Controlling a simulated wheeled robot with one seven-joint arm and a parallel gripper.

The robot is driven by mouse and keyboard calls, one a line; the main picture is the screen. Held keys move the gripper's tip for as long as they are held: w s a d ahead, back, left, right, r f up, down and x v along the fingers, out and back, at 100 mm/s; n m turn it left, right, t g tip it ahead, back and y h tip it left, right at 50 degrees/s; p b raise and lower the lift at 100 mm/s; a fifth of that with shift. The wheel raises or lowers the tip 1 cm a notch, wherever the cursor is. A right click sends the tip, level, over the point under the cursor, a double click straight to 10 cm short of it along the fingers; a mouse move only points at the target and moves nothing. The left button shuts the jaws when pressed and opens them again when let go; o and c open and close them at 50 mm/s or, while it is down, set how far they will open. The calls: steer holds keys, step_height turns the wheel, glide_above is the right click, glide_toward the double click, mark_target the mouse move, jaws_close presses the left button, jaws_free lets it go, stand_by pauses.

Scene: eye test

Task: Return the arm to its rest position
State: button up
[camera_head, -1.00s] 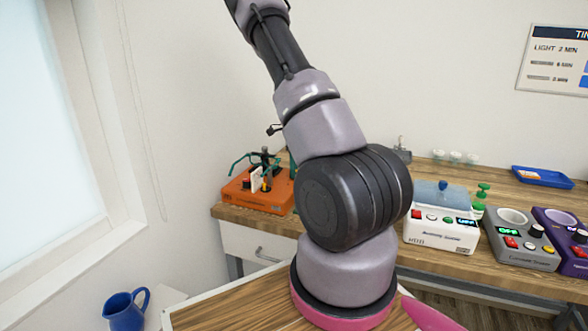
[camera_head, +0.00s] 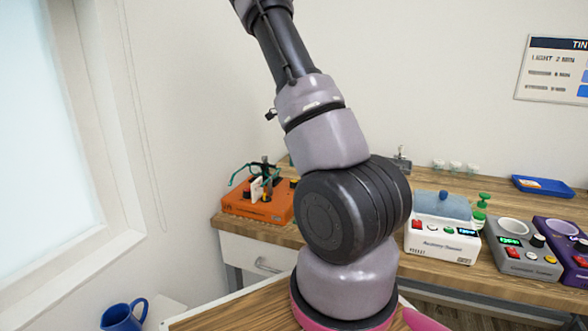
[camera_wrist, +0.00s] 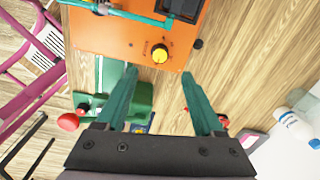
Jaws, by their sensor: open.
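My arm rises from its pink-ringed base in the head view and leaves through the top edge, so my gripper is outside that view. In the wrist view my gripper (camera_wrist: 160,72) has its two green fingers spread apart, with nothing held between them. The fingers point toward an orange device (camera_wrist: 115,35) with a yellow knob, which lies beyond the fingertips. A green object (camera_wrist: 140,100) is partly hidden behind the left finger. The orange device also stands at the left end of the bench in the head view (camera_head: 277,210).
On the wooden bench (camera_head: 470,183) are a white device (camera_head: 440,245), a grey device (camera_head: 525,262), a purple device (camera_head: 560,235) and a blue tray (camera_head: 541,187). A blue jug (camera_head: 122,318) stands at lower left. A window (camera_head: 45,130) and wall flank my arm.

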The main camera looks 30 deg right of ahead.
step_height(320, 180, up, 2)
steer(key=shift+a, duration=0.1)
stand_by(0.5)
steer(key=s+a+r+n+t+y, duration=0.1)
steer(key=s+a+r+n+t, duration=0.1)
steer(key=s+a+r+n, duration=0.5)
steer(key=s+a+r+n+t+y, duration=0.2)
steer(key=s+a+r+n, duration=0.15)
steer(key=a+r, duration=0.6)
steer(key=s+a+r+n+t, duration=0.1)
steer(key=s+a+r+n, duration=0.3)
steer(key=s+n, duration=0.2)
steer(key=s+a+r+n+t, duration=0.1)
steer(key=s+a+r+n, duration=0.2)
steer(key=s+n, duration=0.3)
steer(key=s+a, duration=0.1)
steer(key=s, duration=0.3)
steer(key=shift+r+t+h, duration=0.4)
